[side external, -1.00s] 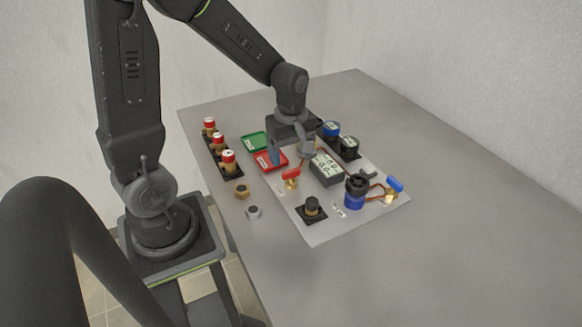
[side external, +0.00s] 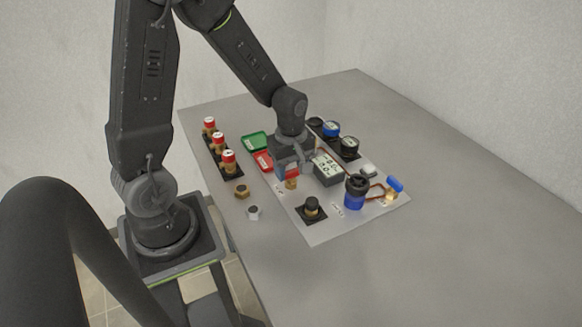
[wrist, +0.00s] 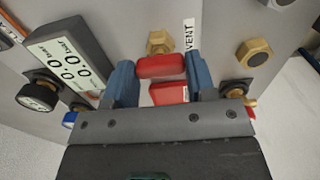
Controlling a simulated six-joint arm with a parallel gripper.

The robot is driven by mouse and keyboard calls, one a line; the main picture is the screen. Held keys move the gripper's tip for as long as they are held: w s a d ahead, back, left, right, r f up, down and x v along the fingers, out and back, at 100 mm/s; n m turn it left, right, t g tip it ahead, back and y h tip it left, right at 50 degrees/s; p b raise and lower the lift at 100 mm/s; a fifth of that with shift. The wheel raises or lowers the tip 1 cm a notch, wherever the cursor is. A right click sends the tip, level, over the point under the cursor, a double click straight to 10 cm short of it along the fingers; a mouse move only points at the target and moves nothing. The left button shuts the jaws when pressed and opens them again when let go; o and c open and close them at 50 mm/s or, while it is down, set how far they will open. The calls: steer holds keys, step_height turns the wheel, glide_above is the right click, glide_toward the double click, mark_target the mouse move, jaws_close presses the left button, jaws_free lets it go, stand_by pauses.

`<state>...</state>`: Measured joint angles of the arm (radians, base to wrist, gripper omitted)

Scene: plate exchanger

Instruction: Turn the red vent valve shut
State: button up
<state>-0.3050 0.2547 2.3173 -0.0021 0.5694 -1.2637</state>
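The red vent valve shows in the wrist view as a red handle (wrist: 161,66) in front of a brass body (wrist: 160,42), next to a label reading VENT. My gripper (wrist: 163,70) has its two blue fingers apart, one at each end of the handle. The gap is about as wide as the handle; I cannot tell whether the fingers touch it. Part of the brass body (side external: 291,184) shows beside the fingers.
A display box (side external: 328,168) stands close right of my gripper. Red (side external: 263,160) and green (side external: 254,141) trays lie to the left. A black knob (side external: 311,209), a blue-and-black fitting (side external: 356,191) and a blue-handled valve (side external: 394,186) stand nearby. Loose brass (side external: 242,191) and grey (side external: 253,212) nuts lie left.

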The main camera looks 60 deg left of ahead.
steer(key=c, duration=0.4)
steer(key=shift+m, duration=0.4)
steer(key=m, duration=0.2)
steer(key=shift+m, duration=0.4)
steer(key=m, duration=0.4)
steer(key=shift+m, duration=0.3)
steer(key=m, duration=0.9)
steer(key=shift+m, duration=0.3)
steer(key=o, duration=1)
steer(key=shift+c, duration=0.2)
